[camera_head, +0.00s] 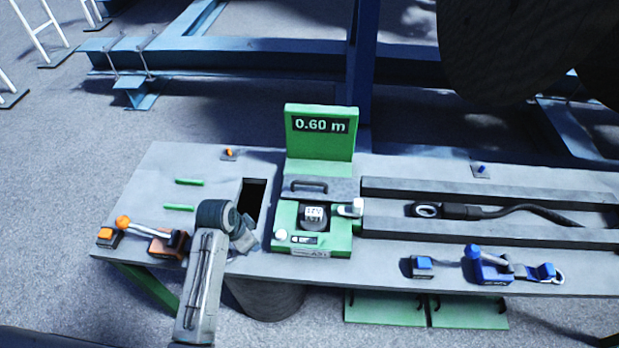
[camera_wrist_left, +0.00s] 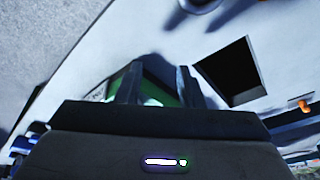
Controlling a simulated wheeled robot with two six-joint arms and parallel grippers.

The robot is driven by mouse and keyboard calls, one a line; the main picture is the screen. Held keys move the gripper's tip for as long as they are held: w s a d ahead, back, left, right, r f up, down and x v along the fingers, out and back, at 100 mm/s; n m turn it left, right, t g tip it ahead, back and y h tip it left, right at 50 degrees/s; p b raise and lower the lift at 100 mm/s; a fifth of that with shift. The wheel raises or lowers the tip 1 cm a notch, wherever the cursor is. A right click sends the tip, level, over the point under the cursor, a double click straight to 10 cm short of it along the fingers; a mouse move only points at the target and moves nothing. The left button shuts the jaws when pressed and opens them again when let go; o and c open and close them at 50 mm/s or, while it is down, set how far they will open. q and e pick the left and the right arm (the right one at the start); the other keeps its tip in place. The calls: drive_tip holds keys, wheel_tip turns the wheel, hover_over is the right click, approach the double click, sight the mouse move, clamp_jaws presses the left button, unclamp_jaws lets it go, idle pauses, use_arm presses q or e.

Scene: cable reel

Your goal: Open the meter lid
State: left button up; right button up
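The green meter (camera_head: 340,243) stands on the grey bench, with a black round labelled part in its middle and a silver piece (camera_head: 350,208) at its right. Behind the round part is a grey plate with a dark handle (camera_head: 310,185); I cannot tell whether this lid is raised. A green panel (camera_head: 320,146) at the back reads 0.60 m. My left gripper (camera_head: 249,238) is just left of the meter, by the square hole. In the left wrist view its fingers (camera_wrist_left: 160,82) look apart, with green behind and between them. My right gripper is not in view.
A square hole (camera_head: 254,200) opens in the bench left of the meter. An orange-knobbed lever (camera_head: 125,222) is at the far left. A blue lever device (camera_head: 492,265) is at the front right. A cable (camera_head: 520,210) lies in a channel between two rails.

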use_arm(q)
drive_tip(key=w+d+r+m+h, duration=0.2)
drive_tip(key=w+d+r+m, duration=0.4)
drive_tip(key=w, duration=0.4)
drive_tip(key=m+p, duration=0.1)
drive_tip(key=m, duration=0.2)
approach(313, 183)
drive_tip(key=shift+g+h, duration=0.3)
drive_tip(key=shift+h, duration=0.1)
drive_tip(key=p+x, duration=0.1)
drive_tip(key=x, duration=0.1)
drive_tip(key=p+x, duration=0.1)
drive_tip(key=x, duration=0.3)
drive_tip(key=shift+w+a+f+p, duration=0.2)
drive_tip(key=shift+w+f+p, duration=0.1)
drive_tip(key=shift+w+p, duration=0.1)
drive_tip(key=shift+w+d+f, duration=0.1)
drive_tip(key=shift+d+f, duration=0.1)
drive_tip(key=shift+f, duration=0.45)
clamp_jaws()
